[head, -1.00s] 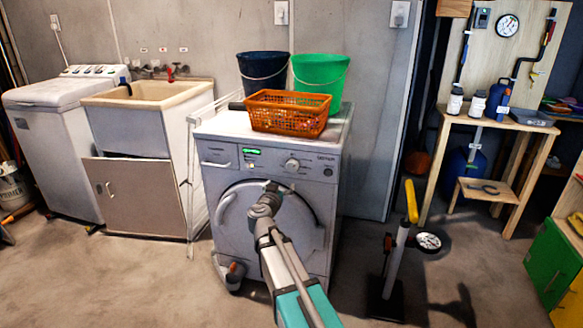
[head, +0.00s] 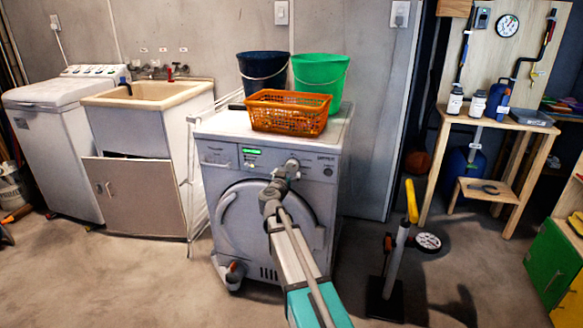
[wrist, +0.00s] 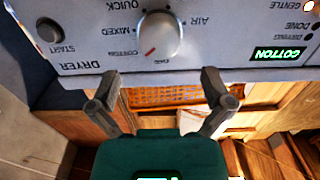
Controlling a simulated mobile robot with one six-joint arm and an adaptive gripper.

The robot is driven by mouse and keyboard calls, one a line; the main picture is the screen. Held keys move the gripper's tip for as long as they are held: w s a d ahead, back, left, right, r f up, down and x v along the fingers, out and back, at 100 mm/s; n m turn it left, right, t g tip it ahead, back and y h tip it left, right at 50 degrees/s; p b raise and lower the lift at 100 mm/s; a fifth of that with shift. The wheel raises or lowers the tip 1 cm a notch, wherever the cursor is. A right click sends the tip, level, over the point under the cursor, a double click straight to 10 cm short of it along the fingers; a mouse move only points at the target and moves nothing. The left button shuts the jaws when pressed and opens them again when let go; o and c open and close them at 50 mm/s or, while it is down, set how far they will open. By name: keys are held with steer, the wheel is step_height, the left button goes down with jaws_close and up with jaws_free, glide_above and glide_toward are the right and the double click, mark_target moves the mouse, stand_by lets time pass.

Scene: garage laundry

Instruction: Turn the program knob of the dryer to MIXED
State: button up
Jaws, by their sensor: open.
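The dryer (head: 322,195) stands in the middle of the head view. Its program knob (head: 292,163) is on the upper front panel, just above my gripper (head: 284,176). In the wrist view the round white knob (wrist: 160,36) has a red mark that points down-left, towards the COTTON label. The MIXED label (wrist: 119,31) is to the knob's left. A green lit display (wrist: 278,54) reads COTTON. My gripper (wrist: 160,78) is open and empty. Its fingers are spread below the knob in the wrist view, with no contact seen.
A START button (wrist: 48,31) is on the panel left of the knob in the wrist view. An orange basket (head: 288,113), a dark bucket (head: 262,68) and a green bucket (head: 318,72) stand on the dryer. A stand with a yellow handle (head: 411,200) is on the floor at right.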

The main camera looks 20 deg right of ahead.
mark_target(292, 167)
steer(key=shift+x, duration=2.75)
steer(key=c, duration=1.1)
steer(key=shift+m, duration=0.3)
steer(key=m, duration=0.4)
steer(key=shift+d+m, duration=0.1)
steer(key=shift+m, duration=2.5)
